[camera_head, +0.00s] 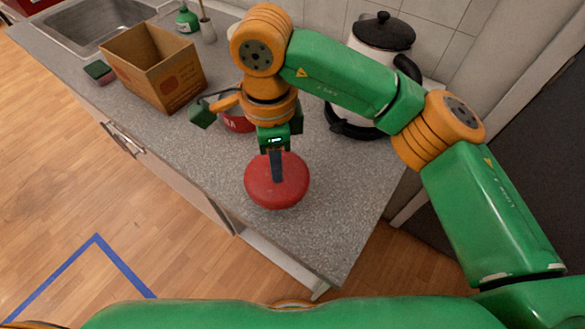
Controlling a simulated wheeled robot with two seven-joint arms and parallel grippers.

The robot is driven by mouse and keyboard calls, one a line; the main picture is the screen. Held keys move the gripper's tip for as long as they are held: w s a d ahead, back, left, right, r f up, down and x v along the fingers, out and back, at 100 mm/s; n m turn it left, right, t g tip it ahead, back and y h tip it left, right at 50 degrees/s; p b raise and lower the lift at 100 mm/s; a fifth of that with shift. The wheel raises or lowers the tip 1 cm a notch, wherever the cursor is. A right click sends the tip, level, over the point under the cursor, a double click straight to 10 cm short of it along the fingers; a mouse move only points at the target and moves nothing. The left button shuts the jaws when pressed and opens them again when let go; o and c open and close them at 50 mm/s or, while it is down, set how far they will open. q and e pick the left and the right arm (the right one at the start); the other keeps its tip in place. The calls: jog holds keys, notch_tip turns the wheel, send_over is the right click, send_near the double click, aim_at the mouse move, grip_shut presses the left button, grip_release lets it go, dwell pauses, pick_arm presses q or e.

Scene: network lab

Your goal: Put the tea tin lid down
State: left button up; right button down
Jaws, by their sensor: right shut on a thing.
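The tea tin lid (284,188) is a round red disc over the front part of the grey speckled counter. My right gripper (276,170) points down and is shut on the lid at its top middle. I cannot tell whether the lid touches the counter or hangs just above it. The red tea tin (236,124) stands behind, mostly hidden by my right arm; pale letters show on its side. My left gripper is not in view.
A cardboard box (155,68) stands open at the left, with a green sponge (99,71) beside it. A white kettle with a black lid (383,32) stands at the back right. The counter (330,225) is bare right of the lid.

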aim_at(293, 166)
jog(key=d+f, duration=0.1)
jog(key=w+d+f, duration=0.1)
jog(key=f+p, duration=0.1)
jog(key=shift+w+d+f, duration=0.25)
jog(key=shift+d+f, duration=0.05)
jog(key=shift+d, duration=0.1)
jog(key=f, duration=0.2)
jog(key=shift+a+f, duration=0.2)
jog(key=shift+f, duration=0.2)
jog(key=shift+w+f, duration=0.1)
jog(key=shift+f, duration=0.2)
jog(key=c, duration=0.7)
grip_release()
